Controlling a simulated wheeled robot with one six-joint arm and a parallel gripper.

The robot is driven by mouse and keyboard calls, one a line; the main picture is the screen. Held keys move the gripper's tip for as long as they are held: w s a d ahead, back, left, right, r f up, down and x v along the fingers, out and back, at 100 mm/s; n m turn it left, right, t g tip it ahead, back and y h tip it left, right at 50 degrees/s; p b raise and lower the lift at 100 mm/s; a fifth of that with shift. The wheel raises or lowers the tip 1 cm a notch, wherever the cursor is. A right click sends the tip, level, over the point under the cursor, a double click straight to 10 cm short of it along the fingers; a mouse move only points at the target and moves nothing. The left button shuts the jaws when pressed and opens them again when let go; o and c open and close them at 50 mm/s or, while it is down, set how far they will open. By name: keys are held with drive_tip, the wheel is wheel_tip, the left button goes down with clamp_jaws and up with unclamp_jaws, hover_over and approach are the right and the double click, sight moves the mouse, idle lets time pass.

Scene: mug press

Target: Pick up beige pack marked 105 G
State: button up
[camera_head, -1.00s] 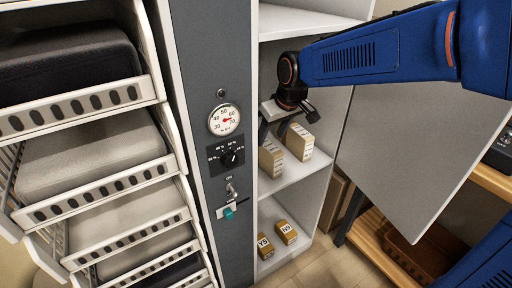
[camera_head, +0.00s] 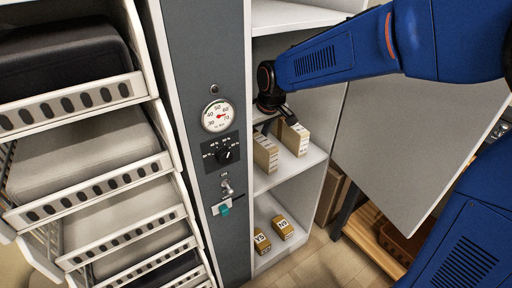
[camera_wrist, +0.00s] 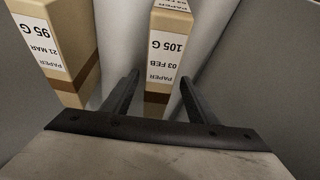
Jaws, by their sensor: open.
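In the wrist view the beige pack marked 105 G (camera_wrist: 166,48) stands upright ahead of my gripper (camera_wrist: 158,80). Its white label also reads 03 FEB and PAPER, and a brown band runs near its lower end. My gripper is open, with one finger to each side of the pack's lower end in the picture. I cannot tell whether the fingertips are beside the pack or short of it. In the head view my gripper (camera_head: 276,120) is at the middle shelf by two beige packs, whose labels are too small to read there.
A similar pack marked 95 G (camera_wrist: 58,45) stands close on the left in the wrist view. In the head view, two small boxes (camera_head: 283,228) sit on the lower shelf (camera_head: 270,207). A grey panel with a gauge (camera_head: 218,115) borders the shelves' left side.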

drive_tip(key=x, duration=0.4)
clamp_jaws()
drive_tip(key=shift+r, duration=0.1)
